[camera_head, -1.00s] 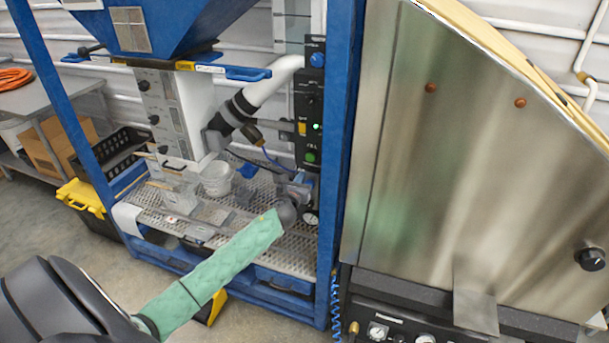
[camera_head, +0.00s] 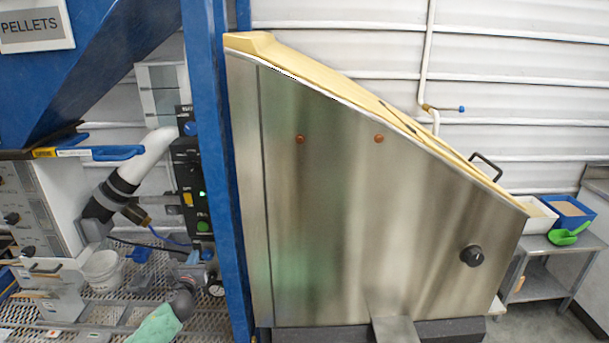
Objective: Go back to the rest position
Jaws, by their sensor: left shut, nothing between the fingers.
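My left arm in its green sleeve comes up from the bottom edge of the head view. My left gripper (camera_head: 183,303) shows small and dark at the sleeve's end, over the perforated shelf (camera_head: 115,315) of the blue-framed hopper stand. It is shut with nothing seen in it. It is close to a small gauge and fittings (camera_head: 208,278); I cannot tell whether it touches them. My right gripper is out of view.
A blue post (camera_head: 212,170) stands right of my left gripper. Beyond it is a large stainless cabinet (camera_head: 370,220). A white bucket (camera_head: 103,270) and a black control box (camera_head: 190,190) stand near the arm. A side table (camera_head: 555,247) holds bins at right.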

